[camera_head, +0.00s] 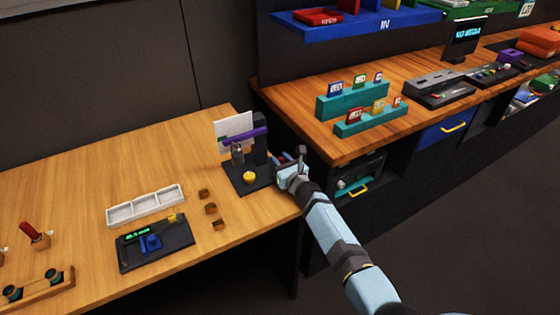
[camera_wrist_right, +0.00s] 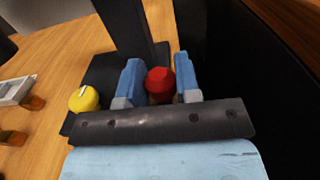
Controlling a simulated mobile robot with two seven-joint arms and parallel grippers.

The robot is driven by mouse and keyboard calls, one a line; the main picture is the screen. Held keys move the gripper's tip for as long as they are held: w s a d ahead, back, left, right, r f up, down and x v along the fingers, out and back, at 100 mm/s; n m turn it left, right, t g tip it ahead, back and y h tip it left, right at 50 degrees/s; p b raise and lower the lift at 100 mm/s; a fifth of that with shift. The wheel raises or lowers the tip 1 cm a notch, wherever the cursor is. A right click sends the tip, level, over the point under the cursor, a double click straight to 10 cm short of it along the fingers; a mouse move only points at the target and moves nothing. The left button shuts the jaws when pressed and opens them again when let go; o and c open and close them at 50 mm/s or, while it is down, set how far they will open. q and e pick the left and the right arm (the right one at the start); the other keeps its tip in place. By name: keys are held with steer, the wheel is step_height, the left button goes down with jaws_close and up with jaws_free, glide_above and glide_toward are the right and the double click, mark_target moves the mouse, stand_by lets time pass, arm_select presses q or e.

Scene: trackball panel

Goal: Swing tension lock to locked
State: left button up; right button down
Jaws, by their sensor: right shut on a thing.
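A dark stand (camera_head: 262,148) with a flat black base and a purple bar (camera_head: 245,135) across its top stands at the right end of the wooden table. A yellow ball (camera_head: 249,177) sits on the base and also shows in the right wrist view (camera_wrist_right: 84,99). My right gripper (camera_head: 284,163) is at the right side of the stand. In the right wrist view its two blue fingers are shut on a red knob (camera_wrist_right: 158,81) beside the dark upright. I cannot tell whether this knob is the tension lock, or its position. My left gripper is not in view.
Several small brown blocks (camera_head: 211,209), a white divided tray (camera_head: 146,205) and a black panel with a green display (camera_head: 155,243) lie left of the stand. A second bench (camera_head: 400,75) with teal card holders rises close at the right.

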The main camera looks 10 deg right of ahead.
steer(key=c, duration=1.1)
jaws_free()
steer(key=shift+f, duration=0.1)
steer(key=p+v, duration=0.2)
steer(key=v, duration=1)
steer(key=shift+s+d, duration=0.15)
steer(key=shift+s, duration=0.1)
steer(key=shift+s+d, duration=0.15)
steer(key=shift+s, duration=0.45)
